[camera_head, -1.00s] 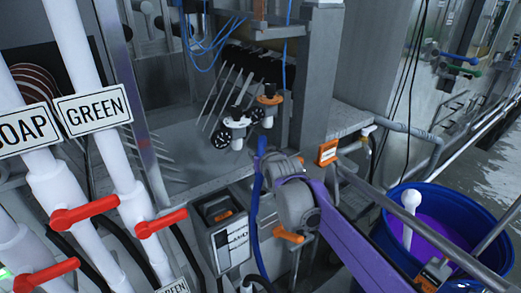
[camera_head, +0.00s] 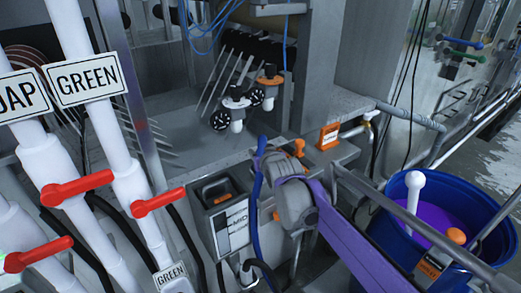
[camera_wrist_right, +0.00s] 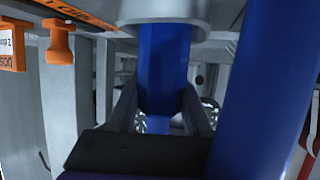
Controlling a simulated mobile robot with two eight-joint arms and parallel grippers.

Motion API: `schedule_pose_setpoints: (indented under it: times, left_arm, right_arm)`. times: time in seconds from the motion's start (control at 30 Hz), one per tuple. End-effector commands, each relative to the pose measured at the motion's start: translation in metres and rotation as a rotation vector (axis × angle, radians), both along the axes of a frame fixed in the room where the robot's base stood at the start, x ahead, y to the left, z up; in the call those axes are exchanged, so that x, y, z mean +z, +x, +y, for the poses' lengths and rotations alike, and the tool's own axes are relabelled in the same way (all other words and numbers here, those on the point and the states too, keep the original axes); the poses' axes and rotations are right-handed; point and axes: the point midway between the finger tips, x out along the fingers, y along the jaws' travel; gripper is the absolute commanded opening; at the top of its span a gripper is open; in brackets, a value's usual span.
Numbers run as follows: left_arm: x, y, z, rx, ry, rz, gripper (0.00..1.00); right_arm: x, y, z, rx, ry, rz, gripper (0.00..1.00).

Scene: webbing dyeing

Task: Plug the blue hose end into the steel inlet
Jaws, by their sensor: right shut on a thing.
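My right gripper (camera_wrist_right: 160,115) is shut on the blue hose (camera_wrist_right: 163,65); its two fingers sit on either side of the hose in the right wrist view. The hose meets a round grey metal collar (camera_wrist_right: 165,14) at the top of that view; I cannot tell whether this is the steel inlet or how far the hose goes in. In the head view the blue hose (camera_head: 256,205) hangs nearly upright just left of my right wrist, which hides the fingertips. The steel inlet cannot be picked out surely there. My left gripper is not in view.
An orange knob (camera_head: 299,147) and an orange label block (camera_head: 329,137) stand close behind my right wrist. A grey control box (camera_head: 221,213) is left of the hose. White pipes with red handles (camera_head: 77,188) fill the left. A blue barrel (camera_head: 472,192) of purple liquid stands right.

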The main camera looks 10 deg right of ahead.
Motion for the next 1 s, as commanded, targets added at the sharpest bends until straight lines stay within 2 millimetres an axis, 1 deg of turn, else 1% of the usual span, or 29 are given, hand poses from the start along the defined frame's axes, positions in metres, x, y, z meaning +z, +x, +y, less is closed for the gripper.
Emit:
schedule_pose_setpoints:
  times: [0.03, 0.13, 0.43, 0.47, 0.5, 0.63, 0.67, 0.93, 1.0]
  left_arm:
    - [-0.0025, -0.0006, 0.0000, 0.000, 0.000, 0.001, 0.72]
    - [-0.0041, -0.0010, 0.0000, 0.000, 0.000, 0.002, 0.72]
    - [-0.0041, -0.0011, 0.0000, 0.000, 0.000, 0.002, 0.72]
    - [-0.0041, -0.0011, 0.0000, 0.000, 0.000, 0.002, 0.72]
    - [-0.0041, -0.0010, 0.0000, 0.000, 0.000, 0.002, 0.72]
    - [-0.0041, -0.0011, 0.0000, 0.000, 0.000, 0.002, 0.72]
    - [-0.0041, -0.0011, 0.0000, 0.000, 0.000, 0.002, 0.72]
    - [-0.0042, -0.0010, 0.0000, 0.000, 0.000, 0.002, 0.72]
    - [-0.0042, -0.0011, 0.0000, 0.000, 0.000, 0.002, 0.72]
  right_arm:
    - [-0.0037, 0.0000, 0.0000, 0.000, 0.000, 0.000, 0.00]
    - [-0.0064, 0.0001, 0.0000, 0.000, 0.000, -0.001, 0.00]
    - [-0.0070, 0.0002, 0.0000, 0.000, 0.000, -0.001, 0.00]
    - [-0.0070, 0.0002, 0.0000, 0.000, 0.000, -0.001, 0.51]
    - [-0.0070, 0.0002, 0.0000, 0.000, 0.000, -0.001, 0.58]
    - [-0.0071, 0.0002, 0.0000, 0.000, 0.000, -0.001, 0.82]
    - [-0.0071, 0.0002, 0.0000, 0.000, 0.000, -0.001, 0.84]
    - [-0.0074, -0.0002, 0.0000, 0.000, 0.000, 0.000, 0.84]
    - [-0.0062, -0.0029, 0.0001, 0.000, 0.000, 0.000, 0.84]
